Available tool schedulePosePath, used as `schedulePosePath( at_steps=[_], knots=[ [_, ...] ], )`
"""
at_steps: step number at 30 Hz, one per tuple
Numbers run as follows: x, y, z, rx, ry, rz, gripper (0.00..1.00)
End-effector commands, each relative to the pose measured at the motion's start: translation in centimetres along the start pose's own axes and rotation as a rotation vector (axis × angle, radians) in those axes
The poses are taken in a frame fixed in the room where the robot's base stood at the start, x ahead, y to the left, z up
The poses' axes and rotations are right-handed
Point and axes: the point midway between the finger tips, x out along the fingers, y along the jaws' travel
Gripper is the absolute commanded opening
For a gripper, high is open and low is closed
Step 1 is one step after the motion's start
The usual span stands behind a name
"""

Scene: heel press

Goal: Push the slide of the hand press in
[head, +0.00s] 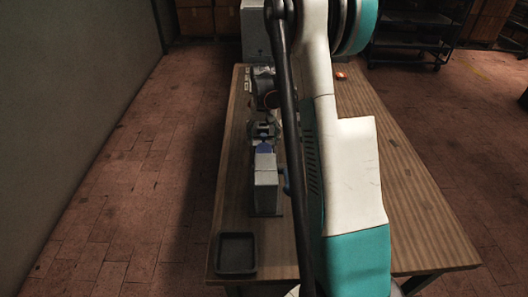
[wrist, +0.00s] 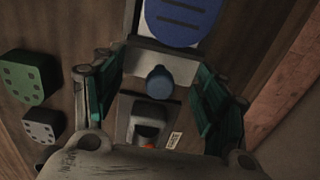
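The hand press shows in the head view as an upright grey block (head: 266,185) with a blue part at its top, left of my arm. In the wrist view a round blue knob (wrist: 159,82) stands in front of a light grey block (wrist: 160,63), apparently on the press; I cannot tell how far the slide is out. A blue oval pad (wrist: 182,20) with dark stripes lies beyond it. My gripper (wrist: 158,68) is open, with one teal-padded finger on each side of the knob and gaps between. Contact with the knob is not visible.
The press stands on a wooden bench (head: 420,215). A black tray (head: 237,270) lies at the near left corner. A dark machine (head: 262,80) stands farther back, and a small orange item (head: 340,75) lies right of it. A green dotted block (wrist: 30,78) and a grey dotted block (wrist: 43,126) are left.

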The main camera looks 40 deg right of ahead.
Motion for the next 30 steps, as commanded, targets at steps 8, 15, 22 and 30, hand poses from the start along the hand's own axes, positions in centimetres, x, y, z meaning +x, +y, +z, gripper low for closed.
schedulePosePath(
  at_steps=[8, 15, 22, 30],
  knots=[
    [0.0, 0.0, 0.0, 0.000, 0.000, 0.001, 0.49],
    [0.0, 0.0, 0.4, 0.000, 0.000, 0.001, 0.49],
    [0.0, 0.0, 1.9, -0.001, 0.000, 0.001, 0.49],
    [0.0, 0.0, 3.6, 0.000, 0.000, 0.000, 0.49]
  ],
)
